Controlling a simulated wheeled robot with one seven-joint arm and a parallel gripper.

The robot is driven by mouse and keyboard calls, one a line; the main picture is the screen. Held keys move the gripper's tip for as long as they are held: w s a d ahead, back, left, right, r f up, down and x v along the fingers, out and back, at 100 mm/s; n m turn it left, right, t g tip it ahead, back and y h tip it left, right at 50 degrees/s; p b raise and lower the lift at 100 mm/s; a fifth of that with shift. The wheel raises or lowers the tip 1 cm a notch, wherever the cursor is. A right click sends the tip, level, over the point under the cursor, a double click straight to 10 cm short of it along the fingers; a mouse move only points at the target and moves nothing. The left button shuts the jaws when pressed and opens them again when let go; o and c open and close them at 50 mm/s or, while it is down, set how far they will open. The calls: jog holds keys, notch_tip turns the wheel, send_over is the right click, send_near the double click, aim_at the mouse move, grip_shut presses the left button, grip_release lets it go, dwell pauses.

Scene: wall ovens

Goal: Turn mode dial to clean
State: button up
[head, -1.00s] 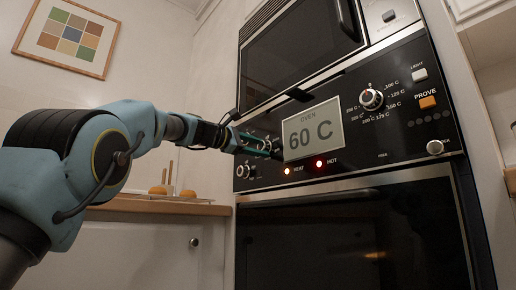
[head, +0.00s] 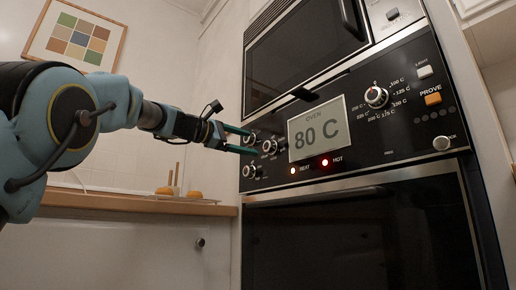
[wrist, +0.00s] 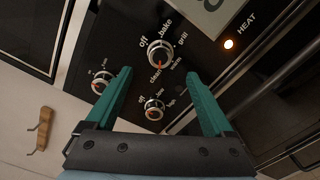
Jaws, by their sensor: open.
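The mode dial (wrist: 160,52), a round silver knob, is ringed by the words off, bake, grill, warm and clean. In the wrist view its orange mark lies on the lower side, toward clean. It also shows in the head view (head: 272,147), left of the display. My gripper (wrist: 159,75) is open with green fingers. In the wrist view the dial appears just beyond and between the fingertips, with nothing held. In the head view my gripper (head: 254,141) is left of the dial and appears clear of it.
The oven display (head: 319,134) reads 80 C, above lit heat and hot lamps. The temperature dial (head: 376,96) is further right. A wooden counter (head: 140,203) lies at left.

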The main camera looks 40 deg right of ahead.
jog(key=shift+w+a, duration=0.1)
jog(key=shift+a, duration=1.7)
